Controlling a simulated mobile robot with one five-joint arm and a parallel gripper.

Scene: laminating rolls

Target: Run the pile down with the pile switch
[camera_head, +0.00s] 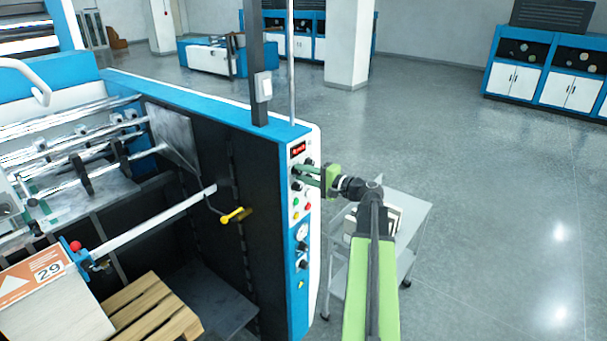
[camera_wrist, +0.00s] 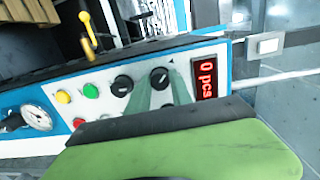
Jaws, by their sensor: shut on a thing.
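A white control panel with blue edging (camera_head: 302,215) stands on the end of the machine. My gripper (camera_head: 302,173) reaches it from the right. In the wrist view its two green fingers (camera_wrist: 162,84) close around a black rotary knob (camera_wrist: 160,77) beside the red display (camera_wrist: 207,78). A second black knob (camera_wrist: 122,86) sits just left of it, apart from the fingers. Which knob is the pile switch cannot be read. A pile of sheets (camera_head: 58,318) with an orange label marked 29 stands at lower left.
Yellow (camera_wrist: 63,97), red (camera_wrist: 91,91) and green buttons and a gauge (camera_wrist: 37,117) are close by on the panel. A yellow-handled lever (camera_head: 235,215) sticks out left of it. A wooden pallet (camera_head: 150,308) lies below. A grey trolley (camera_head: 414,230) stands behind my arm.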

